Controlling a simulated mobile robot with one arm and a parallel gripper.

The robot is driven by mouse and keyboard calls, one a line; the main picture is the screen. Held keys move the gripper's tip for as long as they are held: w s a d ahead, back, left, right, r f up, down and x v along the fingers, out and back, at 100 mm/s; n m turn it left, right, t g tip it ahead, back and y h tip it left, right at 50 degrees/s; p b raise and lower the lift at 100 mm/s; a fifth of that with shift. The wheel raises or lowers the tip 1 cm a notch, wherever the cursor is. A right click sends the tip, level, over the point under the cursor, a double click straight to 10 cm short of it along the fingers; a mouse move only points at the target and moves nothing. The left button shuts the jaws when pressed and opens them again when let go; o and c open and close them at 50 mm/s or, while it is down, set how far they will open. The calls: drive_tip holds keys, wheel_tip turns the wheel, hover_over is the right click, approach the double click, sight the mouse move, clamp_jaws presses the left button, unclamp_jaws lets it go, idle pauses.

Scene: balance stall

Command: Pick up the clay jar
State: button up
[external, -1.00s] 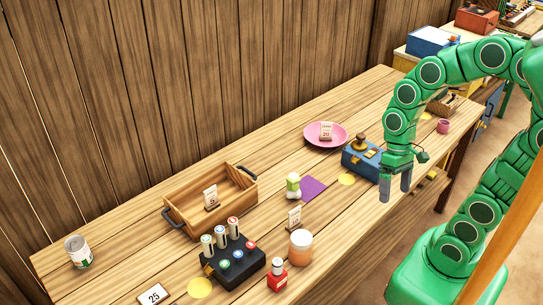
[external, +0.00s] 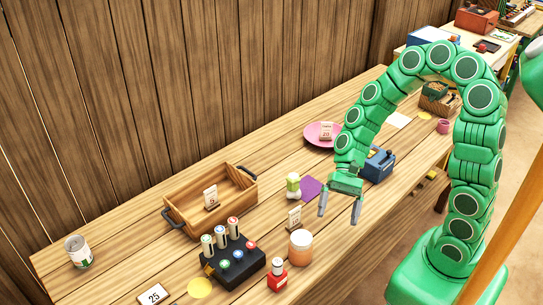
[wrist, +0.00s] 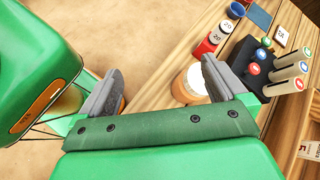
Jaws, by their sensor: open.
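The clay jar (external: 301,247), an orange-brown pot with a pale upper part, stands upright near the front edge of the wooden table. My gripper (external: 339,216) is open and empty, with its fingers pointing down, above the table to the right of the jar and apart from it. In the wrist view the jar (wrist: 186,86) shows just left of the right finger, which hides part of it. The space between the fingers (wrist: 161,66) holds nothing.
A wooden tray (external: 190,222) lies farther back. A blue box (external: 378,167) is behind my gripper.

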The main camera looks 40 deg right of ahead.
sight(297, 250)
drive_tip(key=w+a+f+m+y, duration=0.1)
drive_tip(key=w+f+m, duration=0.1)
drive_tip(key=w+a+f+m+y, duration=0.1)
drive_tip(key=f+m, duration=0.1)
drive_tip(key=w+a+f+m+t+y, duration=0.1)
drive_tip(key=w+f+m, duration=0.1)
drive_tip(key=shift+w+a+f, duration=0.1)
drive_tip(key=shift+w+f, duration=0.15)
drive_tip(key=shift+w, duration=0.1)
drive_tip(key=shift+w+a+f+m+y, duration=0.1)
drive_tip(key=shift+a+f+m+y, duration=0.2)
drive_tip(key=shift+a+f+m, duration=0.6)
drive_tip(key=shift+n, duration=0.3)
drive_tip(key=shift+w+f+x, duration=0.1)
drive_tip(key=shift+w+x, duration=0.05)
drive_tip(key=shift+x, duration=0.85)
drive_tip(key=shift+w+f+x, duration=0.1)
drive_tip(key=shift+w+x, duration=0.05)
drive_tip(key=shift+x, duration=0.9)
drive_tip(key=shift+w+x, duration=0.2)
drive_tip(key=shift+x, duration=0.8)
drive_tip(key=c, duration=1.2)
drive_tip(key=shift+c, duration=0.2)
drive_tip(key=shift+r, duration=0.1)
